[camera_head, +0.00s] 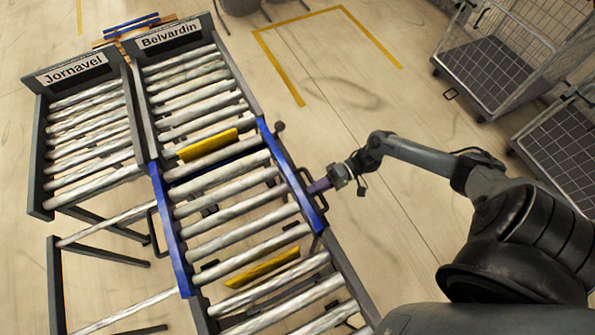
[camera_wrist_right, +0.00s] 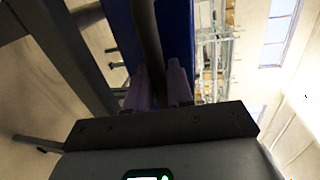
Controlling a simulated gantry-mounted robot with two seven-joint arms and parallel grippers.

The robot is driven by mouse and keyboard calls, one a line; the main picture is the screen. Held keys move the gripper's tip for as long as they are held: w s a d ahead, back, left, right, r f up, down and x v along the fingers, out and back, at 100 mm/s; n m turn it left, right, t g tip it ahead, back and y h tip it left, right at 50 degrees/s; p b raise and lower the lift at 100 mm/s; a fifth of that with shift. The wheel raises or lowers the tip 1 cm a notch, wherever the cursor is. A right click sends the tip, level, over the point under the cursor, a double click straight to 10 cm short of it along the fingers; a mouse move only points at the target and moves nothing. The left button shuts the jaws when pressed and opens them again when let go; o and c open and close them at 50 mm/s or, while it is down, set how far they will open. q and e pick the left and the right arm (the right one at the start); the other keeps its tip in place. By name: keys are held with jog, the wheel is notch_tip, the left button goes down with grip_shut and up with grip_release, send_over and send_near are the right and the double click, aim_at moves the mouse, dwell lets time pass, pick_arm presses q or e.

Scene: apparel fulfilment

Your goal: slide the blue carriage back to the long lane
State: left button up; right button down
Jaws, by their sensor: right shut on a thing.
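The blue carriage (camera_head: 172,232) is a roller section with blue side rails. It stands in line with the roller lane marked Belvardin (camera_head: 237,75) above it and a roller section (camera_head: 355,292) below it. My right gripper (camera_head: 320,186) is at the carriage's right side rail, shut on its dark handle. In the right wrist view, the fingers (camera_wrist_right: 160,88) close around a dark bar beside blue surfaces (camera_wrist_right: 176,30). The lane marked Jornavel (camera_head: 39,150) lies to the left. My left gripper is not in view.
Yellow plates (camera_head: 208,144) (camera_head: 262,268) stand among the rollers at both ends of the carriage. Open frame rails (camera_head: 105,225) run to the left of it. Wire cage trolleys (camera_head: 490,75) stand at the upper right. The floor between is clear.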

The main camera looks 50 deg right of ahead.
jog(key=shift+v, duration=0.8)
jog(key=shift+f, duration=0.2)
jog(key=c, duration=1.3)
grip_release()
jog(key=shift+d, duration=0.1)
jog(key=shift+o, duration=0.7)
jog(key=shift+d, duration=0.1)
jog(key=b+v, duration=0.2)
jog(key=v, duration=0.9)
